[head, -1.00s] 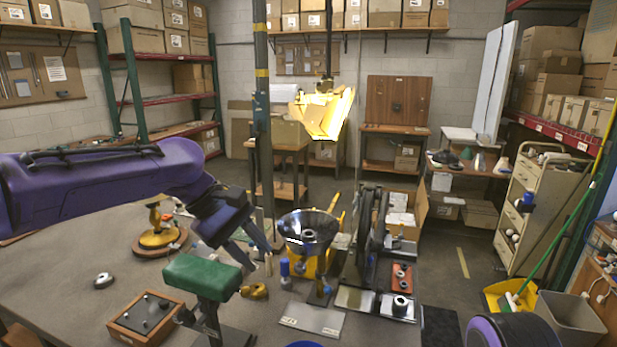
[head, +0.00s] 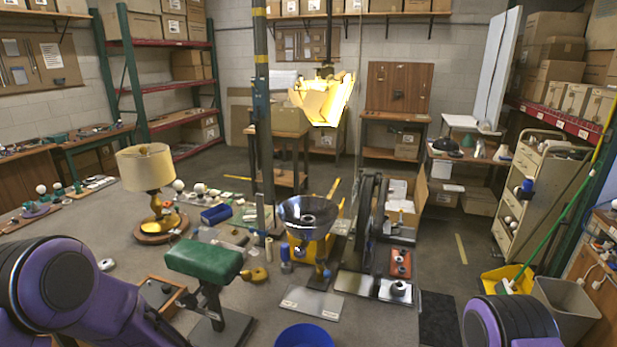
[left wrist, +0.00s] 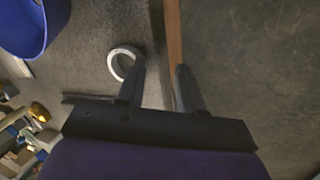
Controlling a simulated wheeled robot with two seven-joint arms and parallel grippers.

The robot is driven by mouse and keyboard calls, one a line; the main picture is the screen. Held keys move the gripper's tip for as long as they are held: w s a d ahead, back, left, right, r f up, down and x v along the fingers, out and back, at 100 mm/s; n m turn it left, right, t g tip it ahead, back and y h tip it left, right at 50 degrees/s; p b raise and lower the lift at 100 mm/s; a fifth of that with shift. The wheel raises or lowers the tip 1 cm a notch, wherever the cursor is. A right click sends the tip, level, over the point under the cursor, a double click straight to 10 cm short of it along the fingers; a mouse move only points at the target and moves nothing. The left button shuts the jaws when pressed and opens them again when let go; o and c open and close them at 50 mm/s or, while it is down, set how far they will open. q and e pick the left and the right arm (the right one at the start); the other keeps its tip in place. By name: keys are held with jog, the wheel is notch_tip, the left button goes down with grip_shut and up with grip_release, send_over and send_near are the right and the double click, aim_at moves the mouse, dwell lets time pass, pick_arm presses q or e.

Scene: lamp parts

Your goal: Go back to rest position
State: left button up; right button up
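A table lamp with a cream shade (head: 145,167) and a brass body (head: 163,220) stands upright on a round wooden board at the left of the table (head: 240,315). My left gripper shows only in the left wrist view (left wrist: 160,72), with its two dark fingers apart and nothing between them. It hangs over the table's wooden edge (left wrist: 173,40). In the head view my left arm is folded in at the lower left, clear of the lamp. My right gripper is out of view; only part of my right arm shows at the bottom right.
A green padded stand (head: 203,258), a metal funnel-shaped bowl (head: 308,216) and a black press frame (head: 372,225) stand on the table. A blue bowl (head: 306,336) lies at the front edge and shows in the left wrist view (left wrist: 25,25). A white ring (left wrist: 123,62) lies near the left fingers.

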pick_arm(q)
jog(key=s+a+f+m+y, duration=0.15)
jog(key=s+a, duration=0.25)
jog(key=s, duration=0.4)
jog(key=s+a+f+m+y, duration=0.1)
jog(key=s+a+f+y, duration=0.2)
jog(key=s, duration=0.6)
jog(key=s+a+f+m+y, duration=0.1)
jog(key=s+a+f+m, duration=0.1)
jog(key=s+a, duration=0.5)
notch_tip(320, 180, down, 13)
jog(key=d+b, duration=0.1)
jog(key=b, duration=1.1)
jog(key=shift+s+d+n+t+b, duration=0.25)
jog(key=shift+s+n+t+b, duration=0.05)
jog(key=shift+n+b, duration=0.1)
